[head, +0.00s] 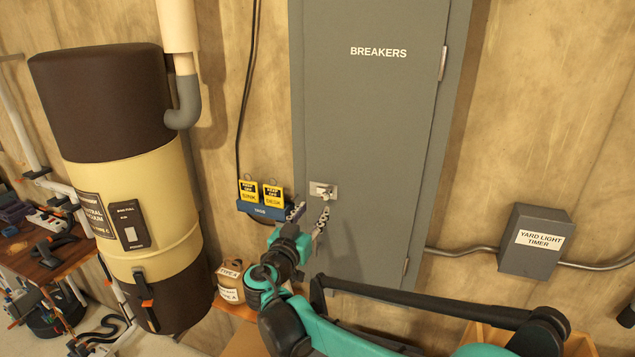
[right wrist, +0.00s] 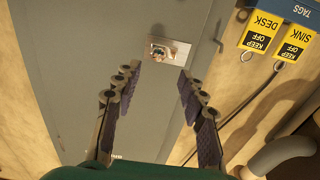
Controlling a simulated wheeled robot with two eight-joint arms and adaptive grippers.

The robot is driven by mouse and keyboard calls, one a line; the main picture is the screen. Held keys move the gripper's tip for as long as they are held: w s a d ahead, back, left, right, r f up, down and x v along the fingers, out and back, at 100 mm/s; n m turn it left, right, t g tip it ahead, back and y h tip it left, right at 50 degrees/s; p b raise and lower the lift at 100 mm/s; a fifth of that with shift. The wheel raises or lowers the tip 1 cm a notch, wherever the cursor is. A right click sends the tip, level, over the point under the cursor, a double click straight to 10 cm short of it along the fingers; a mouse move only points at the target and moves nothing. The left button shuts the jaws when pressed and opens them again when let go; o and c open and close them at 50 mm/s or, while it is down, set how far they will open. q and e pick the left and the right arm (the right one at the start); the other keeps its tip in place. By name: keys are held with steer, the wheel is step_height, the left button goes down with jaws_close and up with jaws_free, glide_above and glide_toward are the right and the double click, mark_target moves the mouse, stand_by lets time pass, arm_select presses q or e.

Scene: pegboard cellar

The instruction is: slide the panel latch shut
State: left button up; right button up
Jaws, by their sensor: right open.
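The grey breaker panel (head: 375,110) is on the wall, its door flush in its frame. The panel latch (head: 322,190) is a small pale plate with a sliding piece, low on the door's left side. In the right wrist view the latch (right wrist: 168,50) lies just beyond the fingertips, between their lines; its exact slide position is too small to tell. My right gripper (head: 311,211) is open and empty, just below the latch and apart from it. Its two fingers (right wrist: 158,72) also show spread in the right wrist view. My left gripper is not in view.
A blue tag holder (head: 263,210) with yellow tags hangs left of the panel. A large brown and cream tank (head: 135,160) stands further left. A grey timer box (head: 535,240) and conduit are at right. A small labelled jar (head: 230,280) stands below the tags.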

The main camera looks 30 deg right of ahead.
mark_target(325, 197)
steer(key=x, duration=0.7)
steer(key=shift+d+p, duration=0.1)
steer(key=shift+p, duration=0.3)
steer(key=shift+s, duration=0.15)
